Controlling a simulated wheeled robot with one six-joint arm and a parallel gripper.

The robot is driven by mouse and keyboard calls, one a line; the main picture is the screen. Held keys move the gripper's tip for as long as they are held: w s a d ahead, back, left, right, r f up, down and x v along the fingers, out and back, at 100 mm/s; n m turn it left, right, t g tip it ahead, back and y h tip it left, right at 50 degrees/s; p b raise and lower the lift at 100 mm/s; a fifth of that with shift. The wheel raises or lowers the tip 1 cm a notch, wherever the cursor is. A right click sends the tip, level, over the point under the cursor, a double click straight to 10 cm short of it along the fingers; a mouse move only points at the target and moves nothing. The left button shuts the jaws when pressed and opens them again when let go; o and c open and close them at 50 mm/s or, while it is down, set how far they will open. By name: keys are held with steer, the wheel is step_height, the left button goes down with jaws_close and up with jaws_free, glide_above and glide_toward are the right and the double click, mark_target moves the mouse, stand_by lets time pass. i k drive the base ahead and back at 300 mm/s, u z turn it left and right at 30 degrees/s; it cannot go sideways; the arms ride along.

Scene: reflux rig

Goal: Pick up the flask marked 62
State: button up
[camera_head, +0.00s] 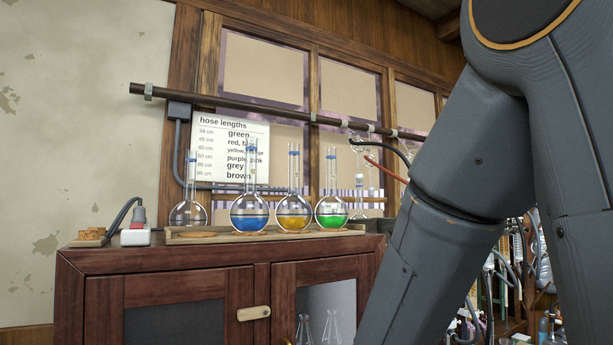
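Several round-bottomed, long-necked flasks stand in a row on a wooden cabinet. From left they are a clear one (188,214), one with blue liquid (249,215), one with yellow liquid (293,214) and one with green liquid (332,211). No number is legible on any of them, so I cannot tell which is marked 62. The coloured flasks sit at a shallow tray (210,238). My arm fills the right side of the picture, but my gripper is out of view.
The wooden cabinet (180,255) has a white socket box (135,237) with a plug and cork rings (90,235) at its left end. A dark rail (250,107) runs above the flasks. A hose-lengths chart (222,132) hangs behind. Cluttered glassware and hoses stand at lower right.

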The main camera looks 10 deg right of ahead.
mark_target(331, 212)
steer(key=z, duration=0.9)
steer(key=k, duration=1.15)
steer(key=z, duration=0.8)
steer(key=i, duration=1.8)
steer(key=u, duration=1.7)
steer(key=i, duration=1)
steer(key=u, duration=1.05)
